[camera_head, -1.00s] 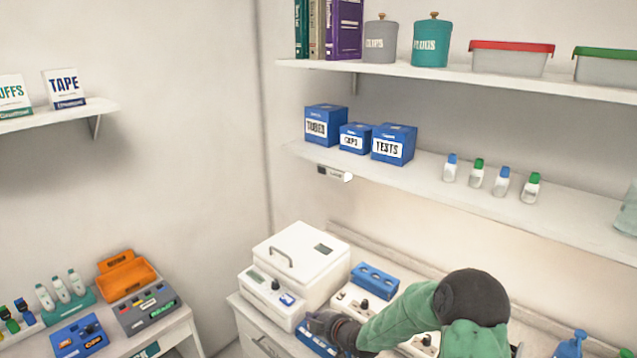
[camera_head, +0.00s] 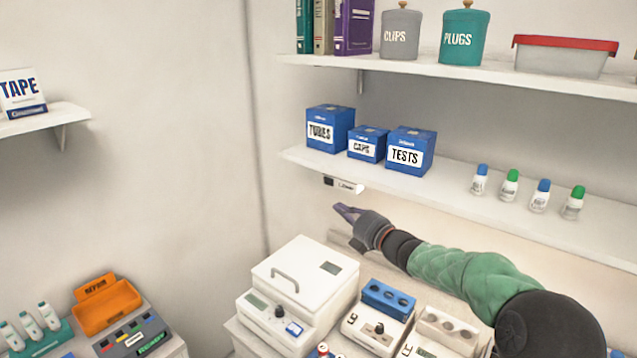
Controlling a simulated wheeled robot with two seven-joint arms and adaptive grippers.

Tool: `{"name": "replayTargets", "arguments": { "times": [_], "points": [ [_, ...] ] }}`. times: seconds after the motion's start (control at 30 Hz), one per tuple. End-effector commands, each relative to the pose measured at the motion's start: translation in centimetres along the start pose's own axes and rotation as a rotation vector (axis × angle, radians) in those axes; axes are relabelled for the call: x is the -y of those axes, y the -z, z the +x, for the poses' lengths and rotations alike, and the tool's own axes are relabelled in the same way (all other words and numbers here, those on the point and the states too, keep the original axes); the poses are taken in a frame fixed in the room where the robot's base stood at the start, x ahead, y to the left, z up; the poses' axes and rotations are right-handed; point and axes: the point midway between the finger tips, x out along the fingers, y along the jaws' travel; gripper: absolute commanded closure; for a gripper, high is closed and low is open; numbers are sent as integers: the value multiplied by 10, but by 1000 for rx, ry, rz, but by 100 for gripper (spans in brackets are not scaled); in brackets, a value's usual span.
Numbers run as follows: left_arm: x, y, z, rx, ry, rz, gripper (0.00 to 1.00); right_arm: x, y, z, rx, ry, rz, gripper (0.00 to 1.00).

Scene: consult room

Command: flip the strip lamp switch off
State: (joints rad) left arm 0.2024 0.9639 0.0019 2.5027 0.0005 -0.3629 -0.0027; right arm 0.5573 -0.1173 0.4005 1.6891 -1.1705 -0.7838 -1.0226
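My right gripper (camera_head: 345,210) is just below the switch, pointing left, with dark purplish fingers. It looks apart from the switch and holds nothing that I can see. The fingers overlap in this view, so their opening is unclear. My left gripper is not in view.
Blue boxes (camera_head: 330,129) and several small bottles (camera_head: 510,186) stand on the lower shelf above my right arm. The wall left of the gripper is clear.

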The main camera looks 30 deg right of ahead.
Motion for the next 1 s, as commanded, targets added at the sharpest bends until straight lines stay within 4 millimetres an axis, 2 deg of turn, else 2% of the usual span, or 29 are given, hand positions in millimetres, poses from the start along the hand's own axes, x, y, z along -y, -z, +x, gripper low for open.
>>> {"name": "replayTargets", "arguments": {
  "times": [0.33,0.47,0.57,1.0],
  "points": [
    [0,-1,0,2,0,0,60,0,0,0,0,0,-2,100],
    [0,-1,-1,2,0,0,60,0,0,6,-1,0,-1,100],
    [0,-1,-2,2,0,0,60,0,0,18,-2,0,0,100],
    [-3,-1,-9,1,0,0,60,-1,0,93,-1,0,-1,100]
  ]
}}
